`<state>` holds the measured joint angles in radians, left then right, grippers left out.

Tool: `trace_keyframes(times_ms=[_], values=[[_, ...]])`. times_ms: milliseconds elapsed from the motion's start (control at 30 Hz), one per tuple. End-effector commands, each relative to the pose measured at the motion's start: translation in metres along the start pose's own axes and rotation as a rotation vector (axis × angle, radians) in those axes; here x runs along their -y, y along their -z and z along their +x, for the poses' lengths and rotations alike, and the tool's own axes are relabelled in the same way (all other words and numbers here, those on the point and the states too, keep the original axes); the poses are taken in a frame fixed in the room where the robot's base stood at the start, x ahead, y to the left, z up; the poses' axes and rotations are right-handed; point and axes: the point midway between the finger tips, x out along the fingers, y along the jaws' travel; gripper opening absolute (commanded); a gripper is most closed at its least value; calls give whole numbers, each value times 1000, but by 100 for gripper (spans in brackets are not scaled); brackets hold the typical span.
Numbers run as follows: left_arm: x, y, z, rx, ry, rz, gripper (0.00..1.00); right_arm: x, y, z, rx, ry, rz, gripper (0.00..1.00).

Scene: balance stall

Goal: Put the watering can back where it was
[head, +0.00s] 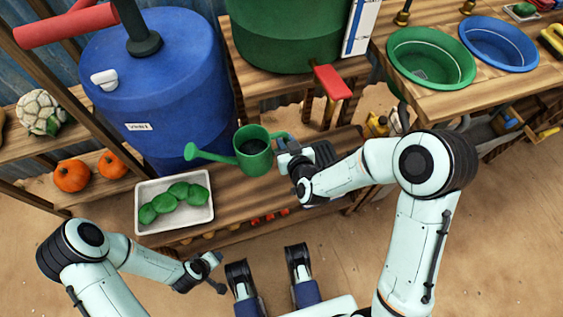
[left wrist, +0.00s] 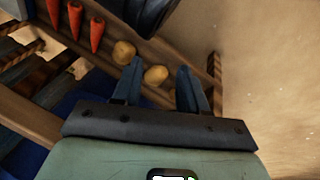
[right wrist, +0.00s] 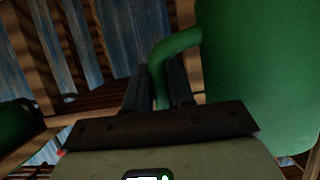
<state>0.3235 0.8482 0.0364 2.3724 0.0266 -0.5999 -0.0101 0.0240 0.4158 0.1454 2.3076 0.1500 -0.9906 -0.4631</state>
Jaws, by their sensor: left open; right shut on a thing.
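The green watering can (head: 254,157) is upright with its spout to the left, in front of the blue barrel. My right gripper (head: 284,144) is shut on its handle from the right side. In the right wrist view the curved green handle (right wrist: 176,48) passes between the fingers, and the can's body (right wrist: 265,70) fills the right. The can is over the wooden bench (head: 240,195); I cannot tell whether its base touches the wood. My left gripper (head: 216,272) is open and empty, low in front of the bench. It also shows in the left wrist view (left wrist: 158,88).
A white tray (head: 207,215) of green vegetables stands left of the can. The blue barrel (head: 165,90) is close behind it. A green barrel (head: 275,45) with a red tap (head: 332,82) stands behind right. Green (head: 402,72) and blue (head: 480,58) basins sit farther right.

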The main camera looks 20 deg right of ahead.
Motion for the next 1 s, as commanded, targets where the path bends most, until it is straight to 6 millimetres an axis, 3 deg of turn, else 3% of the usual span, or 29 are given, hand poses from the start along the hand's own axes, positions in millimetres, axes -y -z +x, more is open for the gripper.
trace_keyframes(times_ms=[100, 300, 533, 800, 1000], values=[[12, -8, 16, 24, 19, -11, 43, 0, -31, 14, 0, 0, 2, 0], [29, -31, 27, 95, 50, -28, 43, -1, -60, 26, -4, 0, 3, 0], [36, -39, 31, 122, 63, -36, 43, -1, -72, 31, -5, 1, 2, 0], [52, -62, 42, 192, 94, -56, 43, -2, -105, 45, -5, 0, 3, 0], [53, -63, 40, 196, 95, -57, 43, -2, -105, 45, -7, 0, 2, 0]])
